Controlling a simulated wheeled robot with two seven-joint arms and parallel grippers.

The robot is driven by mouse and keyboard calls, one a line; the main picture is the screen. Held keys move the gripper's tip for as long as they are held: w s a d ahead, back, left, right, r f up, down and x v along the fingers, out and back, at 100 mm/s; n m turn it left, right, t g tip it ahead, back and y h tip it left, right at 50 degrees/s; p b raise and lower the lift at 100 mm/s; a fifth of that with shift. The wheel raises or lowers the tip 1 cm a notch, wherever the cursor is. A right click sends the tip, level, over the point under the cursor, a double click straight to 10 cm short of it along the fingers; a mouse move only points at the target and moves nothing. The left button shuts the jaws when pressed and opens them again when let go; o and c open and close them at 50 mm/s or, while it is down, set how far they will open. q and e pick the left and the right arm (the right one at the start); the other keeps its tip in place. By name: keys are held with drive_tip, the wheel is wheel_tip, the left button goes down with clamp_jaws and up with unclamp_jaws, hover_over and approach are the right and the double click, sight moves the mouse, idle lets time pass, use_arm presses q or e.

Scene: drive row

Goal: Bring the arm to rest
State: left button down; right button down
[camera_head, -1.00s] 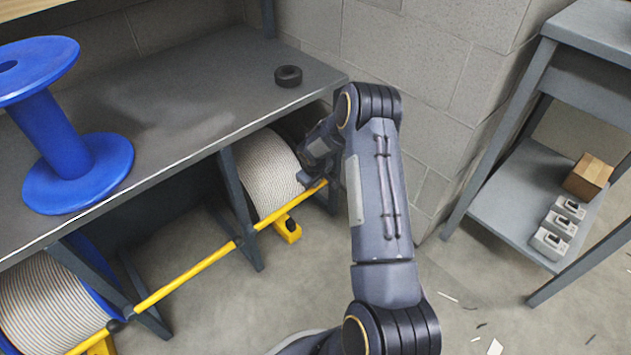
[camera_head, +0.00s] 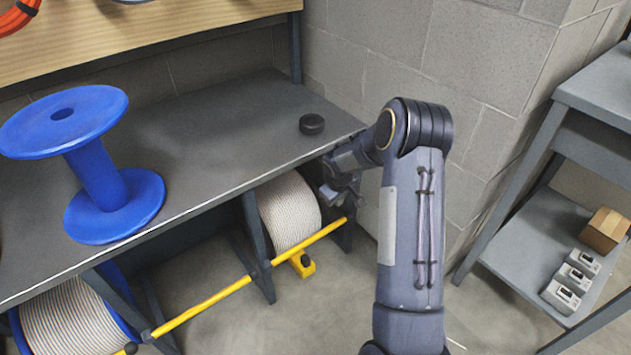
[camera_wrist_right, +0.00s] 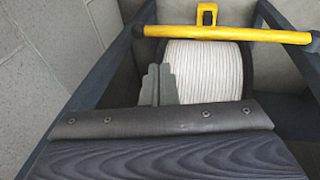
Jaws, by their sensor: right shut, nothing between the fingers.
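My right arm reaches up from the bottom right of the head view and bends over toward the rack under the bench. My right gripper (camera_head: 333,196) is beside the bench's right front corner, just above the right end of the yellow bar (camera_head: 215,297). In the right wrist view its fingers (camera_wrist_right: 157,84) are shut and empty, seen in front of a white cable drum (camera_wrist_right: 208,68). The yellow bar (camera_wrist_right: 235,34) crosses beyond them. The fingers look apart from the bar and drum, though the exact gap is hard to judge. My left gripper is in neither view.
The grey bench (camera_head: 225,135) holds a blue spool (camera_head: 100,185) and a black ring (camera_head: 312,124). Below it, cable drums (camera_head: 290,212) stand in a dark frame. A grey shelf stand (camera_head: 525,235) at right carries a cardboard box (camera_head: 604,230) and small grey devices. A block wall is close behind.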

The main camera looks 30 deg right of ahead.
drive_tip(key=s+a+r+m+y, duration=0.1)
drive_tip(key=s+a+r, duration=0.2)
drive_tip(key=r, duration=0.3)
drive_tip(key=s+a+r+t, duration=0.1)
drive_tip(key=s+a+r, duration=0.2)
drive_tip(key=r, duration=0.2)
drive_tip(key=s+a+r+m+y, duration=0.1)
drive_tip(key=s+a+r, duration=0.25)
drive_tip(key=r, duration=0.25)
drive_tip(key=s+a+r+t+y, duration=0.1)
drive_tip(key=s+a+r+y, duration=0.1)
drive_tip(key=s+a, duration=0.65)
drive_tip(key=s+a+r+t+y, duration=0.1)
drive_tip(key=s+a+r+y, duration=0.3)
drive_tip(key=s, duration=0.7)
wheel_tip(320, 180, up, 29)
drive_tip(key=a+h+p, duration=0.1)
drive_tip(key=h+p, duration=0.1)
drive_tip(key=p, duration=2.8)
drive_tip(key=shift+s+a+f+m, duration=0.2)
drive_tip(key=shift+s+a+m, duration=0.1)
drive_tip(key=shift+m, duration=0.1)
